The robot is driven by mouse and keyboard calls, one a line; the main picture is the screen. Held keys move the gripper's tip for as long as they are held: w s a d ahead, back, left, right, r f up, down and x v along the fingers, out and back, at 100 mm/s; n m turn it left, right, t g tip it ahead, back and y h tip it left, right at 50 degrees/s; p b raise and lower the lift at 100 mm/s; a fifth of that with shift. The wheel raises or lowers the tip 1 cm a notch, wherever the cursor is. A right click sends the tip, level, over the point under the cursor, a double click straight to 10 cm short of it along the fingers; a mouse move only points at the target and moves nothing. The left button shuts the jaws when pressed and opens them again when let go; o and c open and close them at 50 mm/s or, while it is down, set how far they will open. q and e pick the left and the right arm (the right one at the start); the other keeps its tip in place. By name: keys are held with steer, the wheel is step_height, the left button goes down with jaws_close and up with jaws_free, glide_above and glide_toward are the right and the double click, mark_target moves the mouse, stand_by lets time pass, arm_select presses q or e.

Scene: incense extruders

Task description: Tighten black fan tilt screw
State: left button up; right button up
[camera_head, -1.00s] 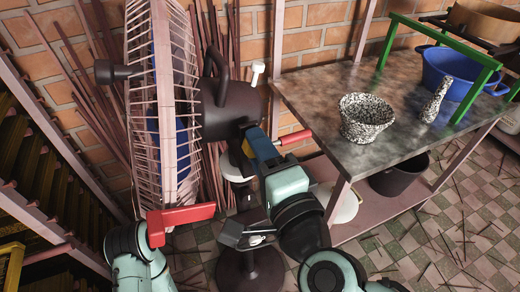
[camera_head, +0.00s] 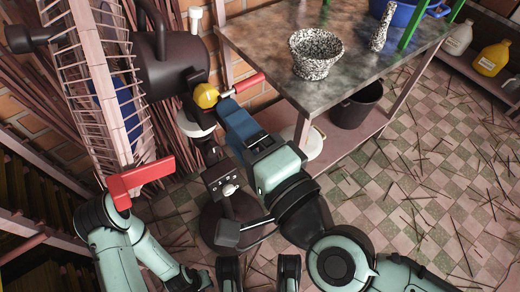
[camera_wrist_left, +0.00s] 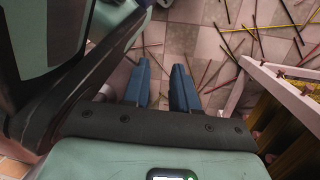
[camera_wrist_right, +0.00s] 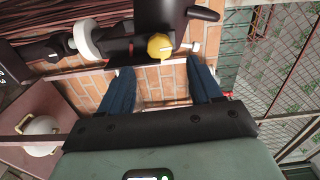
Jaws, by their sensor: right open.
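The black fan (camera_head: 172,68) stands at the left with its wire cage (camera_head: 97,90). A yellow knob, which looks like the tilt screw (camera_head: 206,95), sits on the fan's neck below the motor housing. My right gripper (camera_head: 228,112) points at it from the lower right. In the right wrist view the yellow knob (camera_wrist_right: 159,46) shows ahead, between the lines of the two blue fingers, which are spread and hold nothing. My left gripper (camera_wrist_left: 160,68) has its blue fingers apart, with only tiled floor between them. I cannot make out its fingers in the head view.
Thin sticks litter the tiled floor. The fan's round base (camera_head: 215,225) is below my right gripper.

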arm_select(q)
steer(key=w+r, duration=0.1)
steer(key=w+p, duration=0.1)
steer(key=shift+w+d+r+t, duration=0.2)
steer(key=shift+w+r+t, duration=0.15)
steer(key=shift+t, duration=0.05)
arm_select(e)
steer(key=v, duration=0.6)
